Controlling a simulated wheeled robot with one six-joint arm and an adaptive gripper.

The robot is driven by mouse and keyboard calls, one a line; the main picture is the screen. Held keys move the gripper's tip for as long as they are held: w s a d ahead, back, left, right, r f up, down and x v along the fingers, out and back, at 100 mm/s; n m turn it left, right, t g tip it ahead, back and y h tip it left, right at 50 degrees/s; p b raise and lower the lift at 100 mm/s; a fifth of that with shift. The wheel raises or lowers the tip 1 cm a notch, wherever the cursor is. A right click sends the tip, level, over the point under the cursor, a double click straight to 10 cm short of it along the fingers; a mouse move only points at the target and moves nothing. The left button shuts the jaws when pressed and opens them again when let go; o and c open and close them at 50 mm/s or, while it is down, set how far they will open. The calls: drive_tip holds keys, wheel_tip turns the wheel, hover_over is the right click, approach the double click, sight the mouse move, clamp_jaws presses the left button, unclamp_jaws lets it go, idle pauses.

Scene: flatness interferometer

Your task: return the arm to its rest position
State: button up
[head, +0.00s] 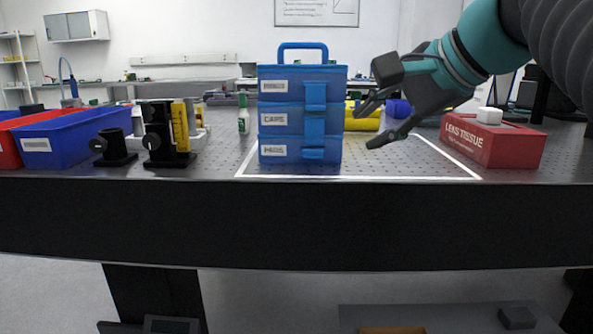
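My gripper (368,127) is dark grey on a teal wrist and reaches in from the upper right. Its fingers are spread apart with nothing between them. It is open, above the table (215,160) and just right of a blue stacked case (290,118) with a top handle. In this view the upper fingertip lies close to the case's right edge. I cannot tell whether they touch.
A red lens tissue box (493,143) stands right of my gripper. Black and yellow optical mounts (165,135), a blue bin (65,137) and a red bin (8,148) are on the left. A white outline (358,178) marks the tabletop.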

drive_tip(key=s+d+f+n+g+h, duration=0.1)
drive_tip(key=s+f+n+h, duration=0.1)
drive_tip(key=f, duration=0.9)
drive_tip(key=s+d+f+n+g+h, duration=0.1)
drive_tip(key=s+f+n, duration=0.4)
drive_tip(key=f, duration=0.6)
drive_tip(key=s+d+f+n+h, duration=0.2)
drive_tip(key=s+f, duration=0.3)
drive_tip(key=f, duration=0.6)
drive_tip(key=shift+s+d+f+n+g+h, duration=0.15)
drive_tip(key=shift+s+d+n+g+h, duration=0.2)
drive_tip(key=shift+n, duration=0.55)
